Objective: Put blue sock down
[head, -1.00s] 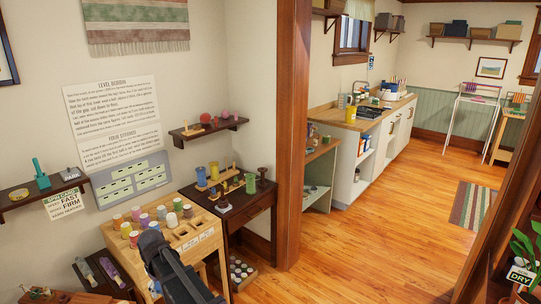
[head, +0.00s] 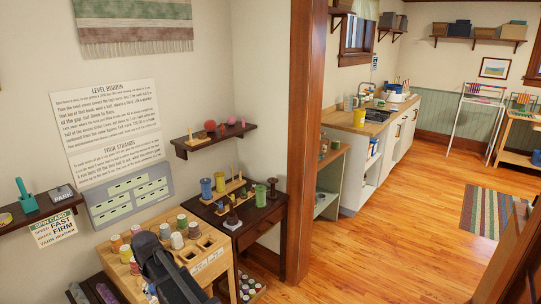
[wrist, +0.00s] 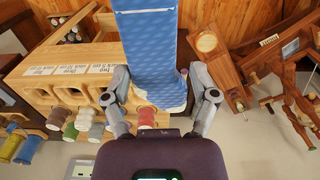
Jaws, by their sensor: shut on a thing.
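The blue sock (wrist: 150,45) is patterned in lighter blue and hangs lengthwise in the upper middle of the wrist view. Its foot end, with a pale patch, lies between the fingers of my gripper (wrist: 160,88). The gripper is shut on it, with one finger on each side. In the head view my dark arm covers part of the bobbin stand, and neither the sock nor the fingers can be made out there.
A light wooden stand with colored bobbins (head: 215,262) is close in front. A dark table (head: 262,222) with spools stands behind it. A wooden post (head: 303,140) is right of that. Open floor (head: 400,240) lies to the right, with a striped rug (head: 487,212).

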